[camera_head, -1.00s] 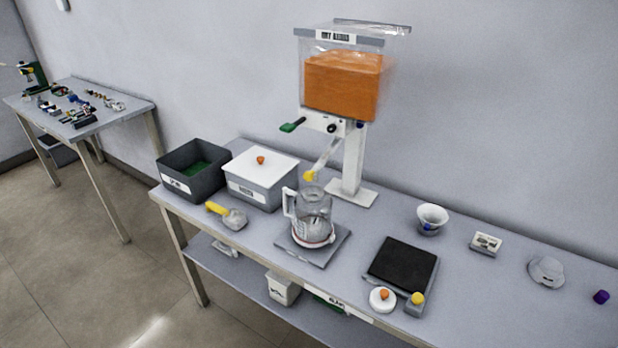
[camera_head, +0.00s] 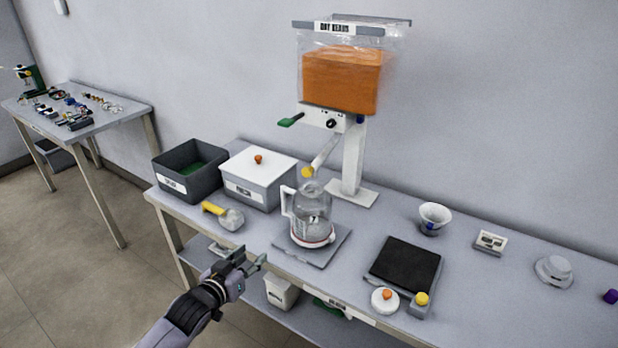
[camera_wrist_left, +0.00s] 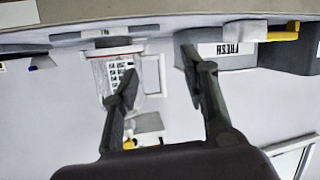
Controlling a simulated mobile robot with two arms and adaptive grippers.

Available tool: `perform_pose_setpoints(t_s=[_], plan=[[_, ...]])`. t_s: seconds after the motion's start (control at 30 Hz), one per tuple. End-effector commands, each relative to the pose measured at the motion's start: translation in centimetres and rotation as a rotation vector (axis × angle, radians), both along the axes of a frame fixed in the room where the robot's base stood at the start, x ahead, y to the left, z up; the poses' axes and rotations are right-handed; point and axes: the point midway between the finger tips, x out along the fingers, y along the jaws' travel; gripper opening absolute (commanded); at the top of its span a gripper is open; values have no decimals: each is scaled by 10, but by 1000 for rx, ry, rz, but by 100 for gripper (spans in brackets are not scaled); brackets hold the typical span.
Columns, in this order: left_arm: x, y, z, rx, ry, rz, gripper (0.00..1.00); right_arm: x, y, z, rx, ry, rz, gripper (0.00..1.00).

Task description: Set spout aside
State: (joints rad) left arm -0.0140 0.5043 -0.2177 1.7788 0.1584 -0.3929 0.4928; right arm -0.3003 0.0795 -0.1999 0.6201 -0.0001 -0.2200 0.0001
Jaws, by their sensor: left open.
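The spout (camera_head: 323,153) is a pale slanted tube with a yellow tip (camera_head: 307,172). It hangs from the front of the dispenser (camera_head: 342,75), which holds orange contents. The tip sits just above and behind a clear jug (camera_head: 312,212) with a white handle. My left gripper (camera_head: 252,257) is open and empty near the table's front edge, lower left of the jug and well apart from the spout. In the upside-down left wrist view the open fingers (camera_wrist_left: 157,60) show with the jug (camera_wrist_left: 97,78) behind them. My right gripper is not in view.
The jug stands on a grey plate (camera_head: 334,249). A white-lidded box (camera_head: 245,190), a dark bin (camera_head: 171,180) and a yellow-handled scoop (camera_head: 232,219) are to the left. A black pad (camera_head: 402,266), a small bowl (camera_head: 434,216) and small parts lie right. Bare tabletop lies between them.

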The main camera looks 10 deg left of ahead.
Motion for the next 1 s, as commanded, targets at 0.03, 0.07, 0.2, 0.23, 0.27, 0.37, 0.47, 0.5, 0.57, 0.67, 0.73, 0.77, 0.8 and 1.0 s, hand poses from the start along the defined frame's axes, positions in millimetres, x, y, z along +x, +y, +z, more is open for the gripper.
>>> perform_pose_setpoints(t_s=[0.03, 0.07, 0.2, 0.23, 0.27, 0.37, 0.47, 0.5, 0.57, 0.67, 0.73, 0.77, 0.8, 1.0], plan=[[4, -12, 44, -23, -76, -34, 41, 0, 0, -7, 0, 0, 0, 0], [4, -20, 67, -39, -113, -53, 41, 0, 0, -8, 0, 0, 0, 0], [-8, -47, 146, -96, -232, -127, 41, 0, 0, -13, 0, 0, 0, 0], [-11, -52, 156, -103, -247, -138, 41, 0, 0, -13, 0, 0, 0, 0], [-14, -55, 165, -110, -259, -148, 41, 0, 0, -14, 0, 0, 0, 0], [-18, -62, 181, -123, -281, -166, 41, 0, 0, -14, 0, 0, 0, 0], [-12, -65, 185, -127, -286, -170, 41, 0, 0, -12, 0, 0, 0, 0], [-7, -67, 185, -127, -287, -169, 41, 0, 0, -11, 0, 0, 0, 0], [2, -70, 186, -127, -287, -169, 41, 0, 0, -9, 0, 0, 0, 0], [21, -76, 186, -126, -288, -168, 41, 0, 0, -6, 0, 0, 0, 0], [36, -82, 186, -126, -287, -169, 41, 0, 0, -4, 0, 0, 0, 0], [42, -84, 187, -125, -288, -168, 41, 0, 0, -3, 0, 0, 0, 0], [51, -87, 186, -126, -287, -168, 41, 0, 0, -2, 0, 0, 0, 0], [92, -102, 186, -124, -286, -168, 41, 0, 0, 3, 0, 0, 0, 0]])
